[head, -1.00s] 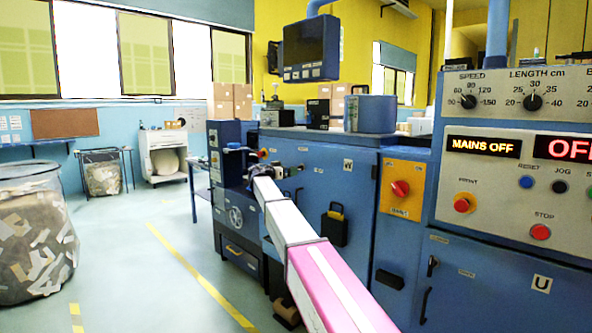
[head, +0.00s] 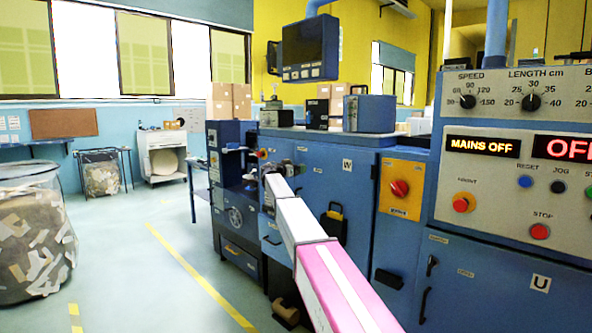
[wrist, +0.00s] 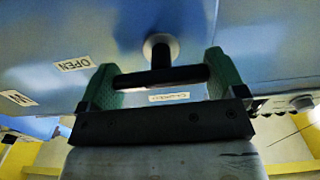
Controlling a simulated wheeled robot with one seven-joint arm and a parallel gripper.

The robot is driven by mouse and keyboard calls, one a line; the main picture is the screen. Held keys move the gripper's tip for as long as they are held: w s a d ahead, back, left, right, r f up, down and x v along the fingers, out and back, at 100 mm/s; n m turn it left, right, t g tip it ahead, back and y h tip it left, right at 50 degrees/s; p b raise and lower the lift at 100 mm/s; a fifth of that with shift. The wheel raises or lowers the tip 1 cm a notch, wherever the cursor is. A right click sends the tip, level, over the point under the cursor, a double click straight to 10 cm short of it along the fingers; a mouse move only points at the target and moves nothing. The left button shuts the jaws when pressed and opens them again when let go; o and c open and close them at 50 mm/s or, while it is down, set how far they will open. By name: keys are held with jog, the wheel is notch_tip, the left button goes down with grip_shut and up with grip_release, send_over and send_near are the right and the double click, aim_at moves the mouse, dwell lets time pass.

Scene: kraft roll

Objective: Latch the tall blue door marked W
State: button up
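The tall blue door (head: 352,200) marked W is the panel right of my arm's end in the head view. It also fills the top of the wrist view (wrist: 240,25), with the W label (wrist: 18,98) and an OPEN label (wrist: 75,63) at left. A black T-shaped handle (wrist: 160,77) stands out from it on a short shaft. My gripper (wrist: 163,82) is open, its green fingers wide apart, one at each end of the bar. Firm contact cannot be told. A small label shows beyond the bar. In the head view the fingers are too small to make out.
A black holder (head: 333,222) with a yellow item hangs on the door. An orange panel with a red rotary switch (head: 400,188) and the control panel (head: 520,180), reading MAINS OFF, stand to the right. The floor (head: 150,270) at left is clear up to a waste bin (head: 35,235).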

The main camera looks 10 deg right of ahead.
jog(key=shift+n, duration=0.4)
jog(key=n, duration=0.3)
jog(key=shift+n, duration=0.3)
jog(key=n, duration=0.4)
jog(key=shift+w+a+n, duration=0.1)
jog(key=shift+n, duration=0.2)
jog(key=n, duration=0.4)
jog(key=shift+w+a+n, duration=0.1)
jog(key=shift+n, duration=2.3)
jog(key=shift+f, duration=0.1)
jog(key=o, duration=0.6)
jog(key=shift+o, duration=0.2)
jog(key=shift+a, duration=0.1)
